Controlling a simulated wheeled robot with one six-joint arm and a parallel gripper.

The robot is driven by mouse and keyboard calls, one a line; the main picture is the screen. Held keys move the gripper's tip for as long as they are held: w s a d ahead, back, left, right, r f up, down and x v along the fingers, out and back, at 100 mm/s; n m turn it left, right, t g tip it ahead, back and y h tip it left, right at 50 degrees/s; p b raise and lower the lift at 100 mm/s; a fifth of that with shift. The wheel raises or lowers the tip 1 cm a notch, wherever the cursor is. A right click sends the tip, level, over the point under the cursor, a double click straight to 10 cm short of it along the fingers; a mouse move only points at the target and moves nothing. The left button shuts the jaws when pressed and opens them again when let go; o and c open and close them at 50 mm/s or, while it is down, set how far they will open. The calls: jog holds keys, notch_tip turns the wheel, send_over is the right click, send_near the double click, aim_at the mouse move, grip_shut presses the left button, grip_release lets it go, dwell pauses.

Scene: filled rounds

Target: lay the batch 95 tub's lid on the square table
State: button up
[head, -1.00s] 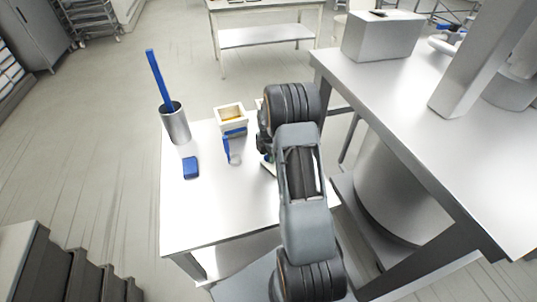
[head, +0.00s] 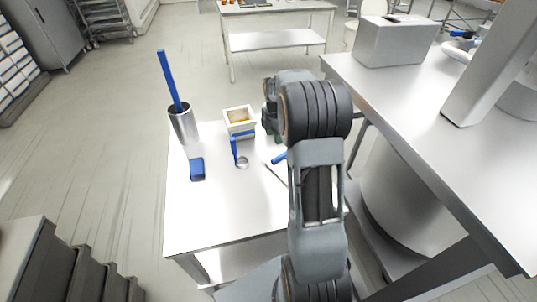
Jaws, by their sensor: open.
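A pale, square-sided tub (head: 239,113) with yellowish contents stands open near the back of the bright steel-topped table (head: 225,207), which looks like the square table. No batch number is readable on it. I cannot make out a lid for certain; my arm covers the table's right side. My gripper (head: 271,122) is at the back right of this table, just right of the tub and apart from it. My own wrist hides most of it, and its fingertips are not clear. Nothing shows held in it.
A steel cup (head: 184,127) holds a long blue-handled tool (head: 169,80). A blue block (head: 197,169), a blue-handled tool (head: 235,150) and another blue handle (head: 279,157) lie nearby. The table's front left is clear. A taller steel bench (head: 420,110) bounds the right.

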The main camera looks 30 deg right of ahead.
jog(key=s+a+r+m+t, duration=0.1)
jog(key=s+a+r+m, duration=0.3)
jog(key=s+a+m, duration=0.5)
jog(key=s+a+r+m+t, duration=0.2)
jog(key=s+a+r+m, duration=0.2)
jog(key=s+a+m, duration=0.5)
jog(key=shift+s+r+m+t, duration=0.2)
jog(key=shift+s+m+t, duration=0.15)
jog(key=shift+s, duration=0.8)
